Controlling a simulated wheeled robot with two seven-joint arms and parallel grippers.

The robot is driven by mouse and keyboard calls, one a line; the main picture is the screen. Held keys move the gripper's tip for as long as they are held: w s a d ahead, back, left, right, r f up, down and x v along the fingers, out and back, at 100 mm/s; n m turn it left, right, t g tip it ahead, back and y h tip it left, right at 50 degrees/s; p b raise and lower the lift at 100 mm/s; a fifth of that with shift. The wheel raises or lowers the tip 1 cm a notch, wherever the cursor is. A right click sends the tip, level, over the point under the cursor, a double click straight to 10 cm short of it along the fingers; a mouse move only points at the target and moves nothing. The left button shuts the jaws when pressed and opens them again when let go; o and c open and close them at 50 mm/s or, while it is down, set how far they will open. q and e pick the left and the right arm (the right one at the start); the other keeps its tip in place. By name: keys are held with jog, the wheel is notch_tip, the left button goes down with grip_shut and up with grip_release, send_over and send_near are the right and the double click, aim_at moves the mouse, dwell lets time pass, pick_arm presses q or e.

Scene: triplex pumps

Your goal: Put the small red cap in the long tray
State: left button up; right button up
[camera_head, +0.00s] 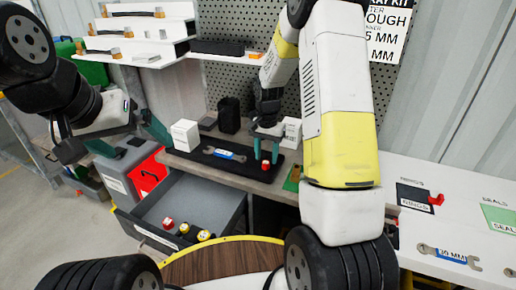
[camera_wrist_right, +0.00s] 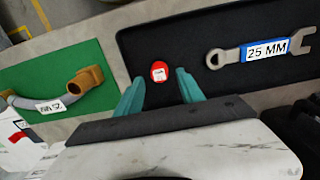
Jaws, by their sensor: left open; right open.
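The small red cap (camera_head: 265,164) sits at the right end of the long black tray (camera_head: 228,164) on the bench. In the right wrist view the red cap (camera_wrist_right: 159,71) lies on the dark tray surface (camera_wrist_right: 185,42), just beyond and between my fingertips. My right gripper (camera_head: 267,145) is open around empty space above that end of the tray; its teal fingers also show in the wrist view (camera_wrist_right: 160,90). I see no contact with the cap. My left gripper (camera_head: 130,138) is open and empty at the left, away from the bench top.
A wrench labelled 25 MM (camera_wrist_right: 262,48) lies in the tray beside the cap. A green mat (camera_wrist_right: 60,92) with a hose fitting is to the left in the wrist view. An open grey drawer (camera_head: 225,212) below holds several red and yellow parts.

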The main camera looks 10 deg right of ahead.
aim_at(266, 162)
notch_tip(266, 162, up, 10)
jog(key=s+a+r+n+t+y, duration=0.1)
jog(key=s+r+n+t, duration=0.2)
jog(key=s+r, duration=0.8)
jog(key=s+a+r+n+t, duration=0.1)
jog(key=s+r+n, duration=0.1)
jog(key=s, duration=0.4)
jog(key=s+a+r+n+t+y, duration=0.1)
jog(key=s+r+n+t, duration=0.1)
jog(key=s, duration=0.5)
jog(key=shift+s+r, duration=0.3)
jog(key=shift+r, duration=0.3)
